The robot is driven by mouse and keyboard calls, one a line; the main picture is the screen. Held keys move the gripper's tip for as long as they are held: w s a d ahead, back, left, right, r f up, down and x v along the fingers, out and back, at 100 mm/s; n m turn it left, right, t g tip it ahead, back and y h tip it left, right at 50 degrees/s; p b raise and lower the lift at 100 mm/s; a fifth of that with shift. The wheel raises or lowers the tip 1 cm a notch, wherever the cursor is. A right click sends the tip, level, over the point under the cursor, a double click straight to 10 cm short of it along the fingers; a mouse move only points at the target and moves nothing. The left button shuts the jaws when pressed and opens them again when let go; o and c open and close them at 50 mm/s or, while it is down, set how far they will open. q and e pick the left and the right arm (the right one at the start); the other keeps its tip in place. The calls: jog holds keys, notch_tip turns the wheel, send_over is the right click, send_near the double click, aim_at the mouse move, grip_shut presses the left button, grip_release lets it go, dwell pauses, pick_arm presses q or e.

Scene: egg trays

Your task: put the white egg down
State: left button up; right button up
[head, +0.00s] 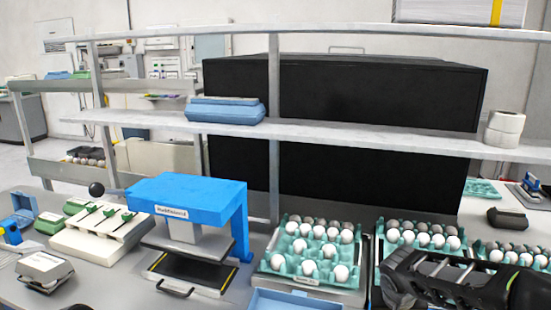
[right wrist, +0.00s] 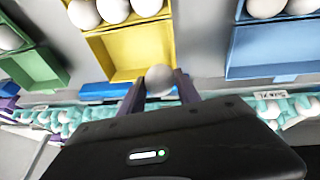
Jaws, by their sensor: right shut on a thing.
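My right gripper (right wrist: 158,92) is shut on a white egg (right wrist: 159,77), which sits between the two dark fingertips in the right wrist view. The egg is near the edge of a yellow box (right wrist: 136,54). The near compartment of that box looks empty, and white eggs sit in its far part. I cannot tell the height of the egg over the box. In the head view my right arm is at the lower right, and its fingertips and the held egg do not show. My left gripper is not in view.
A blue box (right wrist: 268,72) and a green box (right wrist: 40,68) flank the yellow one. Teal egg trays (head: 283,267) with several white eggs stand on the table. A blue press (head: 187,190) is left of them. A metal shelf (head: 330,137) crosses behind.

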jog(key=a+f+n, duration=0.1)
jog(key=a, duration=0.2)
jog(key=s+a+f+n, duration=0.1)
jog(key=a+f, duration=0.1)
jog(key=a, duration=0.1)
jog(key=a+f+y, duration=0.1)
jog(key=a, duration=0.2)
jog(key=shift+s+a+f+n+t, duration=0.1)
jog(key=shift+s+f+n+t, duration=0.1)
jog(key=shift+s+n+t, duration=0.15)
jog(key=shift+r, duration=0.15)
